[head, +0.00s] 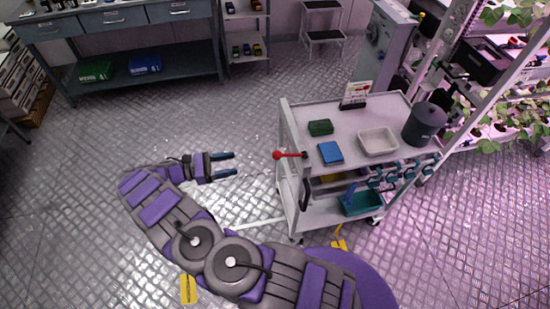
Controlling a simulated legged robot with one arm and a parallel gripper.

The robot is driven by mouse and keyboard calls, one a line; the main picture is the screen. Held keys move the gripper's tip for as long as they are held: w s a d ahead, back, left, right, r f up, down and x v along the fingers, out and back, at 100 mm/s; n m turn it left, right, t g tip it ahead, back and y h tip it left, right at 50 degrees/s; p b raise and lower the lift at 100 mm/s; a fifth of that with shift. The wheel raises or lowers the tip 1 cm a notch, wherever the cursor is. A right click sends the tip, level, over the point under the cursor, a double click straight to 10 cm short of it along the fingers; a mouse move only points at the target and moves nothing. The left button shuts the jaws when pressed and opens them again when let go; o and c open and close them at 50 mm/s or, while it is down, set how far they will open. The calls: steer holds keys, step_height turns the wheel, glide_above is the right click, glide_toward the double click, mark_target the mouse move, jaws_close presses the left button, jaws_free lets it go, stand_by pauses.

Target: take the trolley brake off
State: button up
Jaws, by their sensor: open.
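The trolley (345,117) is a white-topped metal cart with shelves, standing right of centre in the head view. A red-knobbed lever (287,155) sticks out to the left from its near left side, roughly level; it looks like the brake lever. My gripper (235,164) is open and empty, with its two dark fingers pointing right toward the red knob. A clear gap lies between the fingertips and the knob. The trolley's wheels are small here and mostly hidden by its lower frame.
On the trolley top are a green block (320,128), a blue box (330,152), a white tray (392,152) and a dark pot (425,122). A teal bin (361,204) sits on its lower shelf. A workbench (130,50) stands at the back left. Patterned floor left of the trolley is clear.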

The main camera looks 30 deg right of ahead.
steer(key=d, duration=0.2)
steer(key=b, duration=0.1)
glide_toward(280, 154)
steer(key=x, duration=0.3)
steer(key=f+b+x, duration=0.1)
steer(key=x, duration=0.3)
steer(key=w+b+x, duration=0.1)
steer(key=x, duration=0.3)
steer(key=shift+s+d+f, duration=0.1)
steer(key=shift+d+f, duration=0.05)
steer(key=shift+d, duration=0.1)
steer(key=shift+a, duration=0.6)
steer(key=shift+d, duration=0.55)
steer(key=c, duration=0.5)
steer(key=shift+a, duration=0.1)
jaws_close()
